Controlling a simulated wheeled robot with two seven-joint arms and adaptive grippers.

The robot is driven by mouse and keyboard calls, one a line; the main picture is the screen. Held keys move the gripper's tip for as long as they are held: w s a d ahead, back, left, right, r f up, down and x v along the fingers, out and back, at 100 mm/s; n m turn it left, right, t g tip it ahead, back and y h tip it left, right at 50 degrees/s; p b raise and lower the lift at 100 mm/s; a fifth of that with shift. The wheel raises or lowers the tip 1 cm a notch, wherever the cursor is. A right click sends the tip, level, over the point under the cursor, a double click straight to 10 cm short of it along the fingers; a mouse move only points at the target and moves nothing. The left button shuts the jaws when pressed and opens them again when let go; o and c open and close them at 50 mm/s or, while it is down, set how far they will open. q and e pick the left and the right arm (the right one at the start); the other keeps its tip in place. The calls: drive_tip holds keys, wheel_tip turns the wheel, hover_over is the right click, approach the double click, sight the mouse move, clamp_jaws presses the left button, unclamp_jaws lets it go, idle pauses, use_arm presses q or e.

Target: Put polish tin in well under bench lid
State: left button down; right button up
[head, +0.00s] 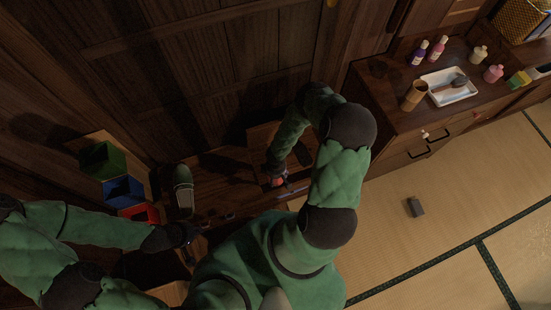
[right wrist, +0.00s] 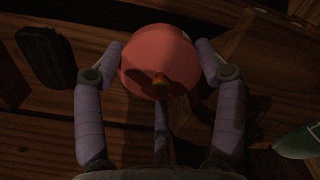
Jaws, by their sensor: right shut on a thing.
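My right gripper (head: 280,181) is shut on the red polish tin (head: 276,182), low over the dark wooden bench (head: 222,165). In the right wrist view the round tin (right wrist: 158,58) sits between the fingers, with a small yellowish part at its near side. My left gripper (head: 190,236) is at the bench's front left, in shadow; whether its fingers are open or shut is unclear. A brown panel stands out at the back right of the bench, but I cannot tell if it is the lid. The well is not clearly visible, with my arms covering part of the bench.
A green shoe (head: 183,190) is on the bench, left of the tin. A dark brush-like object (right wrist: 46,56) lies left of the tin in the wrist view. Green (head: 101,160), blue (head: 122,191) and red (head: 140,213) bins stand left. A cabinet (head: 395,115) stands right.

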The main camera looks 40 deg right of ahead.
drive_tip(key=w+d+f+b, duration=0.1)
drive_tip(key=w+f, duration=0.1)
drive_tip(key=w+d+f+b, duration=0.1)
drive_tip(key=w+f, duration=0.1)
drive_tip(key=w+d+f+b, duration=0.1)
drive_tip(key=w+d+f, duration=0.1)
drive_tip(key=f, duration=0.1)
drive_tip(key=shift+b, duration=0.35)
drive_tip(key=shift+f+b, duration=1)
drive_tip(key=shift+f, duration=0.5)
drive_tip(key=shift+f, duration=0.2)
drive_tip(key=o, duration=1.1)
drive_tip(key=shift+o, duration=0.2)
